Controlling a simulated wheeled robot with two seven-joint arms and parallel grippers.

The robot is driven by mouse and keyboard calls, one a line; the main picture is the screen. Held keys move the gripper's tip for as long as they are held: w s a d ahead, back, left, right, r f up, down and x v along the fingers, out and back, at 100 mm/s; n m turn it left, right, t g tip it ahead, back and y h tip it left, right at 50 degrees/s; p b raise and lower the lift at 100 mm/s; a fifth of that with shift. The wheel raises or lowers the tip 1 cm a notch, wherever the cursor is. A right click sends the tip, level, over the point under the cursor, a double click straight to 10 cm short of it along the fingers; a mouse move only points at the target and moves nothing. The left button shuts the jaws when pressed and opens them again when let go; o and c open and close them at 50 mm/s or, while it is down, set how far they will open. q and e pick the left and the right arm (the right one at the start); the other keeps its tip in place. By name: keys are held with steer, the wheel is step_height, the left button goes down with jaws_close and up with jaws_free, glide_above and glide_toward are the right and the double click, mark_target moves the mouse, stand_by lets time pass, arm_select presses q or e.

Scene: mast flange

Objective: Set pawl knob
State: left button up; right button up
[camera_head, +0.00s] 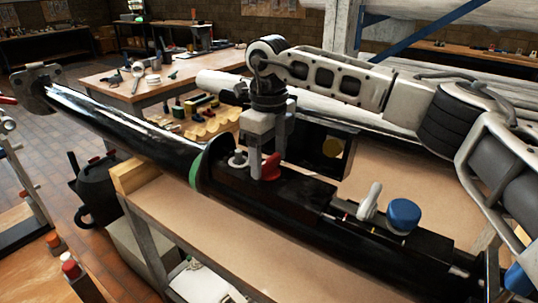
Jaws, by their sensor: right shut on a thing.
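A red knob (271,166) sits on top of this mechanism. My right gripper (268,172) points down and is shut on the red knob, whose upper part the fingers partly hide. A blue rounded knob (404,215) and a pale grey lever (370,201) stand farther right on the mechanism. My left gripper is not in view.
A white round fitting (238,159) is just left of my right gripper. The wooden bench (220,238) has bare room in front. A dark watering can (97,190) stands on the floor at left. A second workbench (120,80) with tools is behind.

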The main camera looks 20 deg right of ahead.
mark_target(269, 159)
steer(key=o, duration=1)
step_height(269, 159, up, 16)
steer(key=shift+r, duration=0.1)
